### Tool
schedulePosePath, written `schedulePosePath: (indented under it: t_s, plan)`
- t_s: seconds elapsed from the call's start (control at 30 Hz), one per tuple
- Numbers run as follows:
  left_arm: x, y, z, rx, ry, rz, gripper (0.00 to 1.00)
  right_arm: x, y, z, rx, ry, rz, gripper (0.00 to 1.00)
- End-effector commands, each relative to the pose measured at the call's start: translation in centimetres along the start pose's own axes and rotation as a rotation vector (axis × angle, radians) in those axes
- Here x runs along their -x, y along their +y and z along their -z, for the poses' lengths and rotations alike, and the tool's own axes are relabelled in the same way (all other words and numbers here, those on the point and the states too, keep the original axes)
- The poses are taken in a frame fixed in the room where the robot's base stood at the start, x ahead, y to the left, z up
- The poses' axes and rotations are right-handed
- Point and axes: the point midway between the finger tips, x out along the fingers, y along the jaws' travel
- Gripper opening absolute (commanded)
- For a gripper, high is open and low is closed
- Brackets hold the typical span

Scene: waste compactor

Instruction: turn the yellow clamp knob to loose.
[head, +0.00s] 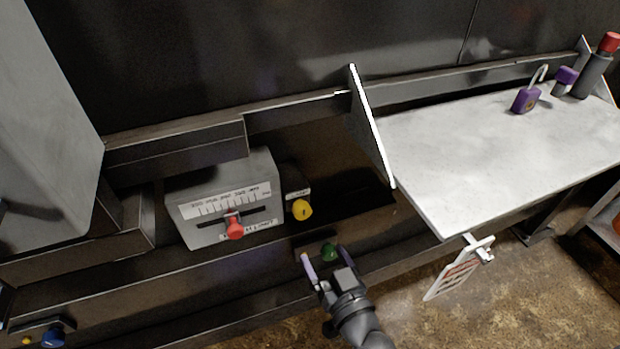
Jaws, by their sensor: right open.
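The yellow clamp knob (302,210) sits on a small dark box to the right of the grey scale box, with a small white label above it. I cannot read which way the knob is turned. My right gripper (324,262) is open below the yellow knob and apart from it. Its fingers are on either side of a green knob (329,252) on the lower front panel; I cannot tell whether they touch it. My left gripper is not in view.
A grey box (195,207) with a scale and red slider knob (234,228) stands left of the yellow knob. A white shelf (470,150) at right holds a purple padlock (526,99) and a red-capped bottle (597,66). A tag (458,270) hangs below its edge.

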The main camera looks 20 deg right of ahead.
Motion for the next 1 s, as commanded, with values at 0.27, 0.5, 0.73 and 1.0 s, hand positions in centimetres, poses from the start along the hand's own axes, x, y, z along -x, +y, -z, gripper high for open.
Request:
schedulePosePath:
  t_s: [0.27,0.5,0.73,1.0]
  plan:
    - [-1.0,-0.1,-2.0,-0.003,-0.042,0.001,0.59,-4.4,0.0,0.8,-0.013,0.028,-0.007,0.87]
    - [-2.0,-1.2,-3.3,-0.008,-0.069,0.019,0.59,-9.0,0.0,0.8,-0.012,0.025,-0.006,0.87]
    - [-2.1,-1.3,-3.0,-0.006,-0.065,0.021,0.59,-10.1,0.0,1.0,-0.012,0.023,-0.005,0.87]
    - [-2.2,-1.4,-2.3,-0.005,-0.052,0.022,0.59,-10.1,0.0,1.1,-0.012,0.023,-0.005,0.64]
